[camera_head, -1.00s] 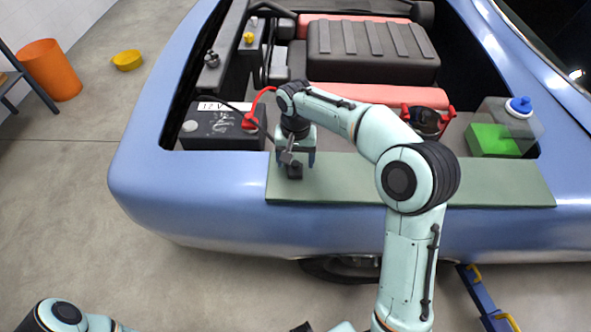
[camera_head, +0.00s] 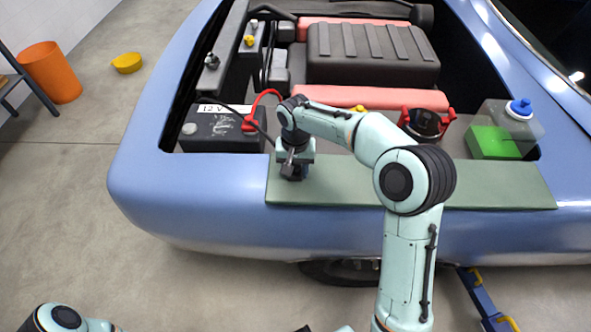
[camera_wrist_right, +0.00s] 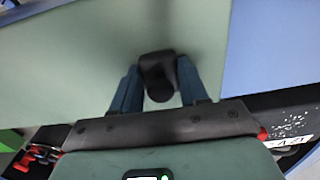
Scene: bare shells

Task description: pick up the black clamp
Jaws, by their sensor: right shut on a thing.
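The black clamp (camera_wrist_right: 158,72) is between the two blue-grey fingers of my right gripper (camera_wrist_right: 158,92) in the right wrist view. In the head view my right gripper (camera_head: 293,175) is low over the left end of the green mat (camera_head: 400,185) on the car's front edge. It is shut on the clamp, which is largely hidden there by the fingers and wrist. I cannot tell whether the clamp still touches the mat. Only a part of my left arm shows at the bottom left; its gripper is not clearly in view.
A 12 V battery (camera_head: 222,130) with a red clamp (camera_head: 250,122) and cables stands just left of the gripper. A clear tank with green fluid (camera_head: 493,142) and a blue cap stands at the right. The mat's middle and right are clear. The blue car body (camera_head: 180,205) surrounds the bay.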

